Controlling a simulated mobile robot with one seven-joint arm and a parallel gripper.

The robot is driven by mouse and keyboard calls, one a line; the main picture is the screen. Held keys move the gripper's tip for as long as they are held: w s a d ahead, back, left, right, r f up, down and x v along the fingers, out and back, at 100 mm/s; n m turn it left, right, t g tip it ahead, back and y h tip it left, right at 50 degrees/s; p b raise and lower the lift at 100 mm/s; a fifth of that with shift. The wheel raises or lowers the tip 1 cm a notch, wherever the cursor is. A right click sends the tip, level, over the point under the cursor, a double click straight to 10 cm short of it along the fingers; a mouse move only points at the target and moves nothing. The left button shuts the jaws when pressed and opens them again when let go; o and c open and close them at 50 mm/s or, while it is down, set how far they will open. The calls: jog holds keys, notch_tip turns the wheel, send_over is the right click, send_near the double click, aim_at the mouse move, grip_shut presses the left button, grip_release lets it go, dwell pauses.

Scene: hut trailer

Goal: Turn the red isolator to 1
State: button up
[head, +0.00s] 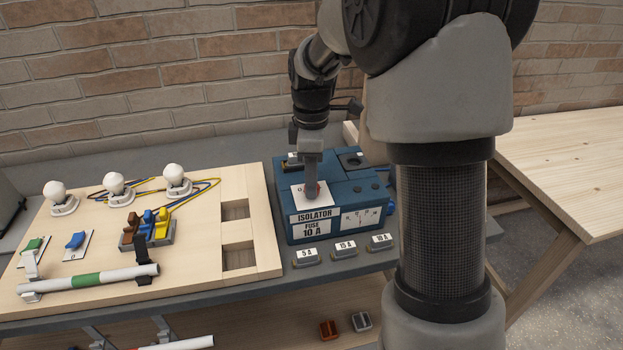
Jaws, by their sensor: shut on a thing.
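The blue isolator box (288,165) stands on the grey bench, with "ISOLATOR" and "FUSE 10 A" labels on its front. The red isolator knob (318,189) sits on a white plate (298,197) on the box's top. My gripper (311,194) points straight down over this plate and is shut on the red knob. The fingers hide most of the knob, so its exact angle cannot be told. A mark at the plate's left side shows, but the 1 cannot be read clearly.
Fuses labelled 5 A (305,257), 15 A (345,248) and 30 A (381,242) lie before the box. A wooden board (200,262) with lamps, switches and a tube fills the left. A dial (361,217) is on the box front. A wooden table (560,150) stands right.

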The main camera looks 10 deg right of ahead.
jog(key=shift+r+m, duration=0.1)
jog(key=shift+m, duration=0.2)
jog(key=m+p, duration=0.1)
jog(key=m, duration=0.3)
jog(key=m+p, duration=0.1)
jog(key=m, duration=0.3)
jog(key=shift+w+m, duration=0.1)
jog(key=shift+m, duration=0.2)
jog(key=m+p, duration=0.1)
jog(key=m, duration=0.7)
jog(key=shift+p, duration=0.4)
jog(key=shift+m, duration=0.4)
jog(key=o, duration=1.1)
jog(key=shift+c, duration=0.2)
